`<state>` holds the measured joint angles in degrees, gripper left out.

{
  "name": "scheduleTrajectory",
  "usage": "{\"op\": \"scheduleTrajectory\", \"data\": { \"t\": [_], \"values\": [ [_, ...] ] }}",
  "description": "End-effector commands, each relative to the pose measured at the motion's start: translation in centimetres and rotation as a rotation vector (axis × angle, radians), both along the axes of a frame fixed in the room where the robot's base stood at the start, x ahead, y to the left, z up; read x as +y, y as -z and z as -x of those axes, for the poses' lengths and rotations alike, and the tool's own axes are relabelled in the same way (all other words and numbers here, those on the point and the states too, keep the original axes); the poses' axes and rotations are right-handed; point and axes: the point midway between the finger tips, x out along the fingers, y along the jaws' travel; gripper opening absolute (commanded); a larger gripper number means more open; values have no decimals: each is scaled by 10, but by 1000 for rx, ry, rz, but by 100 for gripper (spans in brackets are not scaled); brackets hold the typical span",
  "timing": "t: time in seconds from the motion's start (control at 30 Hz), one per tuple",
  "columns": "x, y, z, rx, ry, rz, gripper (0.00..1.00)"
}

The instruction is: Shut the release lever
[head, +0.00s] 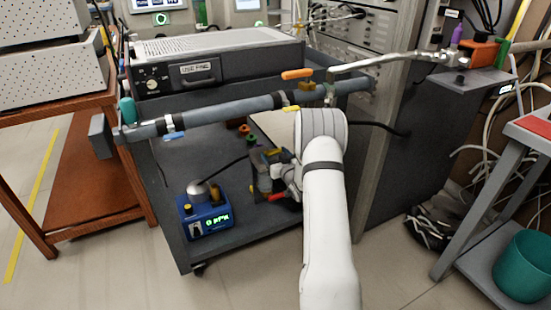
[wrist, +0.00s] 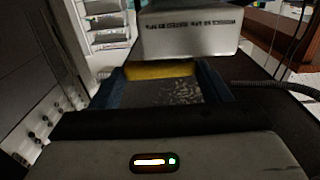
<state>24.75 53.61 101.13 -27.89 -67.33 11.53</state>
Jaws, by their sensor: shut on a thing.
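My gripper (wrist: 165,85) fills the lower part of the wrist view, with a dark blue finger on each side. It is shut on a yellow piece (wrist: 160,70) held between the fingertips; I cannot tell for sure that this is the release lever. A pale grey metal box (wrist: 190,35) stands just beyond the fingertips. In the head view my gripper (head: 264,172) is low over the cart, left of my white arm, and its tips are partly hidden. A grey pipe (head: 225,108) crosses above the cart, with an orange handle (head: 297,74) and a small yellow lever (head: 290,108).
The dark cart (head: 168,200) carries a black instrument (head: 220,70) and a blue box (head: 205,215) with a green display. A brown table (head: 95,190) stands left, a tall rack (head: 380,150) right. A grey stand with a teal bin (head: 525,268) is at far right.

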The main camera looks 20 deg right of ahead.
Motion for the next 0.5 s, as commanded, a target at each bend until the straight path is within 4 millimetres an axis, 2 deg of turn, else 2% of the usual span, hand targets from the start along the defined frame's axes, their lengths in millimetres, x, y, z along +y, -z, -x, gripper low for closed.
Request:
{"op": "scheduleTrajectory", "data": {
  "t": [0.4,0.43,0.5],
  "values": [
    [-1,-1,-1,-2,-38,0,47],
    [-1,-1,-1,-2,-38,0,71],
    [-1,-1,-1,-2,-38,0,76]
  ]
}}
